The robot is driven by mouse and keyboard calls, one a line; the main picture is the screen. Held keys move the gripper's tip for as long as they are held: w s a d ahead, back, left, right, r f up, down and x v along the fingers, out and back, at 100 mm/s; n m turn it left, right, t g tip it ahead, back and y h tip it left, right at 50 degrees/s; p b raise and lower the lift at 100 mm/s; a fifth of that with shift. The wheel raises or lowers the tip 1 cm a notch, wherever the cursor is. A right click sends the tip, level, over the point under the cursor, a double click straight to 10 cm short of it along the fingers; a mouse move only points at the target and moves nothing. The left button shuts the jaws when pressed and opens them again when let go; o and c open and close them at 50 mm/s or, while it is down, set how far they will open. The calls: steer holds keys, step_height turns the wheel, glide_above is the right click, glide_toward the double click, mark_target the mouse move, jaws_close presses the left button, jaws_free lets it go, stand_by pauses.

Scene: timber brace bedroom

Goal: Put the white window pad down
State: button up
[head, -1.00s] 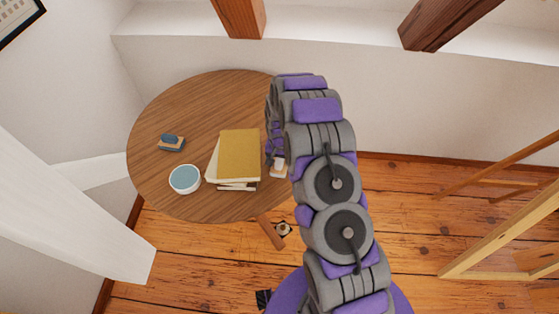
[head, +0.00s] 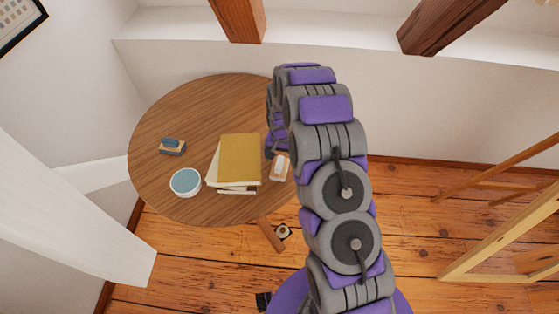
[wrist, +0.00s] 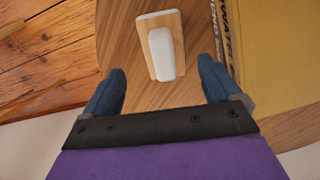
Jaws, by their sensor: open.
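The white window pad (wrist: 160,52) has a white top on a light wooden base and lies on the round wooden table (wrist: 135,92). In the head view the pad (head: 280,166) is at the table's right side, beside the books. In the wrist view my gripper (wrist: 161,82) is open, with its two blue fingers spread apart. The pad lies ahead of and between the fingertips, and the fingers do not touch it. In the head view my arm hides part of the table's right side, and the fingertips are not clear there.
A stack of books with a yellow cover (head: 240,158) lies left of the pad, close to my right finger in the wrist view. A white bowl (head: 185,182) and a blue-topped pad (head: 172,147) stand farther left. The table's rear left is clear. Wooden beams and white walls surround it.

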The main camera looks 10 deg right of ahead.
mark_target(281, 162)
steer(key=s+r+n+p, duration=0.1)
steer(key=s+r, duration=0.2)
steer(key=r, duration=0.7)
steer(key=s+r+p, duration=0.1)
steer(key=s+r, duration=0.3)
steer(key=r, duration=0.6)
steer(key=s+r+n, duration=0.1)
steer(key=s+r, duration=0.3)
steer(key=s, duration=0.7)
steer(key=s+r+n+g, duration=0.1)
steer(key=s+r, duration=0.3)
steer(key=s, duration=0.8)
steer(key=s+r+n, duration=0.1)
steer(key=s+r, duration=0.4)
steer(key=s, duration=0.7)
steer(key=shift+a+n+g, duration=0.2)
steer(key=shift+n+g, duration=0.2)
